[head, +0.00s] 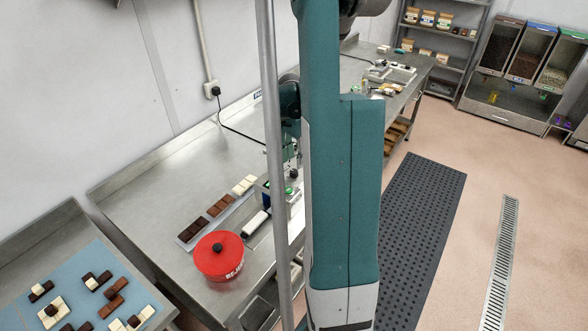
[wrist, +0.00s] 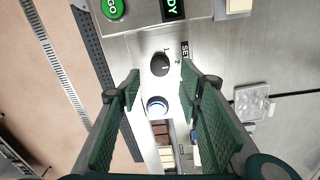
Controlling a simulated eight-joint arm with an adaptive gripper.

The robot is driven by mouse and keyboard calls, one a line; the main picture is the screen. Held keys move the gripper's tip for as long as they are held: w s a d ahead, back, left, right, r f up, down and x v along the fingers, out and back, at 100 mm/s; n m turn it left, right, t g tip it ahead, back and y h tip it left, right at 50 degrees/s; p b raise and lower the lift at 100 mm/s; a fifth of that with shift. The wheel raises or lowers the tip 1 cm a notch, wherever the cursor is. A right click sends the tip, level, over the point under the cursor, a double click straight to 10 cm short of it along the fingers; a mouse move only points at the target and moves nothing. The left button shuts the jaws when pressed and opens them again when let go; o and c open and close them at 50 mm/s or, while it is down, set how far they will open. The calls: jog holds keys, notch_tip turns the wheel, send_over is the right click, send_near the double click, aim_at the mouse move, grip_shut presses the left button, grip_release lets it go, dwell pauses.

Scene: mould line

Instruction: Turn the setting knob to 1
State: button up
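The setting knob (wrist: 160,65) is round and black, on a pale panel in the wrist view. The marks 1 and 2 stand by its edge, beside a black SET label (wrist: 185,48). I cannot tell which mark it points to. My gripper (wrist: 160,71) is open, with one green finger on each side of the knob in the picture. I see no finger touching the knob.
The panel also bears a green GO button (wrist: 113,8), a dark READY display (wrist: 172,9) and a round blue-and-white part (wrist: 157,106). A red lidded pot (head: 218,262) and a strip of chocolate pieces (head: 207,224) stand on the steel table (head: 160,195), left of the machine.

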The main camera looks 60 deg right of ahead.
aim_at(294, 171)
jog(key=shift+s+f, duration=0.15)
jog(key=shift+f, duration=2.5)
jog(key=c, duration=0.9)
